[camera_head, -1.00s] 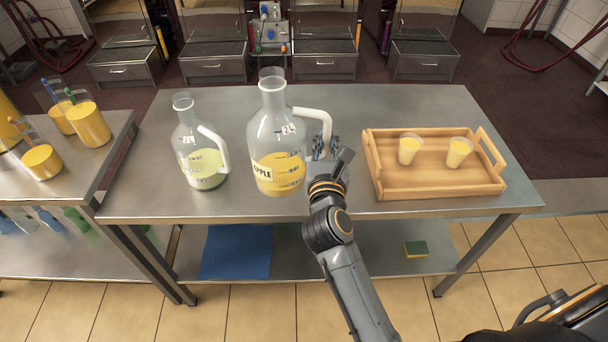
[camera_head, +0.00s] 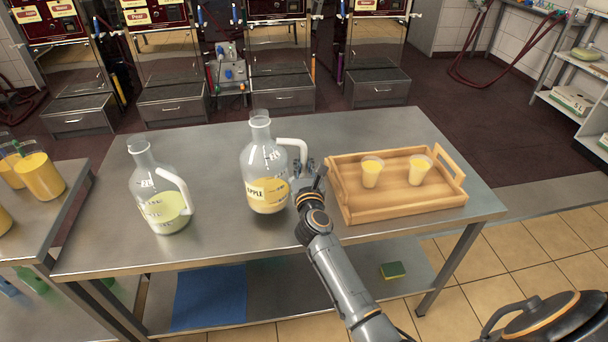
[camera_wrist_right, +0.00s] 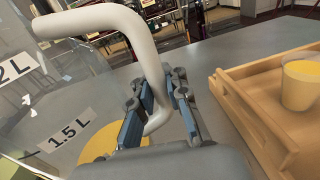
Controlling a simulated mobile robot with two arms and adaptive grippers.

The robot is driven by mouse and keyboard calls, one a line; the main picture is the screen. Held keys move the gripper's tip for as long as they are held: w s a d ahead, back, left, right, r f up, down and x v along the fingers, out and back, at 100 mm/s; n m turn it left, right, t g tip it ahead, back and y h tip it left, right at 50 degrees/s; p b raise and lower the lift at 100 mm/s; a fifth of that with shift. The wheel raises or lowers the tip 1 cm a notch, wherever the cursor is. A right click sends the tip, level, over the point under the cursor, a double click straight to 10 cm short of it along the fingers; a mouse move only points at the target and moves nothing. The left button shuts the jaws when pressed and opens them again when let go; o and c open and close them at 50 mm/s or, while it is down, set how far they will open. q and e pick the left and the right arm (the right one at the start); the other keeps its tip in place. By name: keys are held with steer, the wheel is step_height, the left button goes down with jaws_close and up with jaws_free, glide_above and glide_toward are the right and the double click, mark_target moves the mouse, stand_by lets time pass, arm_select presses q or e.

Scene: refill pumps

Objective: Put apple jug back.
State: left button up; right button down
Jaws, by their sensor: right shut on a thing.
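The apple jug (camera_head: 266,195) is clear glass with yellow juice low in it, an APPLE label and a white handle on its right side. It is upright at the middle of the steel table (camera_head: 230,250); I cannot tell whether its base touches the top. My right gripper (camera_head: 300,172) is at the handle. In the right wrist view the blue-padded fingers (camera_wrist_right: 160,112) are shut around the lower part of the white handle (camera_wrist_right: 135,45). The jug's 1.5 L and 2 L marks show at the left there. My left gripper is not in view.
A second jug (camera_head: 160,200) with pale green liquid stands to the left on the same table. A wooden tray (camera_head: 390,208) with two yellow cups (camera_head: 372,172) is close on the right. Dispensers with drawers stand behind, across the floor. The table front left of the apple jug is clear.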

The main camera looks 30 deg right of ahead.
mark_target(305, 176)
step_height(305, 176, down, 3)
steer(key=shift+w+d+f+b, duration=0.1)
steer(key=shift+w+f+b, duration=0.1)
steer(key=shift+b, duration=0.55)
steer(key=shift+s+r, duration=0.1)
steer(key=c, duration=1.8)
jaws_free()
steer(key=shift+f, duration=0.3)
steer(key=shift+c, duration=0.2)
steer(key=o, duration=0.5)
steer(key=shift+r, duration=0.1)
